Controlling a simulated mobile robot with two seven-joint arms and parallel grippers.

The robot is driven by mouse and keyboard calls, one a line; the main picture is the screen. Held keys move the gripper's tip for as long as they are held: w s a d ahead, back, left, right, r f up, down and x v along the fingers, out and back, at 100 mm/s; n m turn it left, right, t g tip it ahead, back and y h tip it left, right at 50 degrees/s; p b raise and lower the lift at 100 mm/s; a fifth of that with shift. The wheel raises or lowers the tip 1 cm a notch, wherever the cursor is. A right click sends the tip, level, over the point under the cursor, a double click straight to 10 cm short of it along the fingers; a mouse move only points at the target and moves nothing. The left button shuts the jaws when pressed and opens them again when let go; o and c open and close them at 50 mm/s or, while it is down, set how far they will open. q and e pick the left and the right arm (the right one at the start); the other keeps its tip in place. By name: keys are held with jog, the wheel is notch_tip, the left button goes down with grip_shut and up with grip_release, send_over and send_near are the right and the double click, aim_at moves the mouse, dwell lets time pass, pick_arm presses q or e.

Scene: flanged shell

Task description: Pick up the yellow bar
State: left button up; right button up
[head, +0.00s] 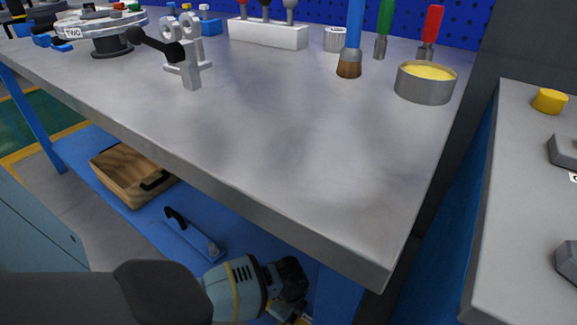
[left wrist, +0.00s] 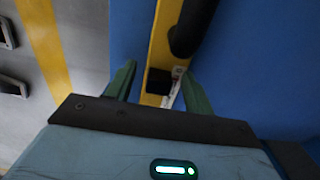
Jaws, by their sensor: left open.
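In the left wrist view the yellow bar (left wrist: 162,42) lies on a blue surface and runs from the top edge down between my left fingers. A black handle (left wrist: 194,22) stands on it. My left gripper (left wrist: 158,72) is open, with one green finger on each side of the bar's near end. A gap shows at the left finger; I cannot tell if the right finger touches. In the head view my left arm reaches down past the bench front to the lower shelf. The fingertips and the bar are mostly hidden there. My right gripper is not in view.
The grey benchtop (head: 260,130) overhangs the blue lower shelf (head: 100,150). A wooden box (head: 125,178) and a blue bar with a black handle (head: 190,240) lie on that shelf, left of my gripper. A cup of yellow material (head: 425,88) and brushes stand on the bench.

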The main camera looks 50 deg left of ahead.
pick_arm(q)
jog(key=c, duration=1)
jog(key=shift+w, duration=0.1)
grip_shut()
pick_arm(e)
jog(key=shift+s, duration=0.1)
pick_arm(q)
jog(key=shift+r, duration=0.1)
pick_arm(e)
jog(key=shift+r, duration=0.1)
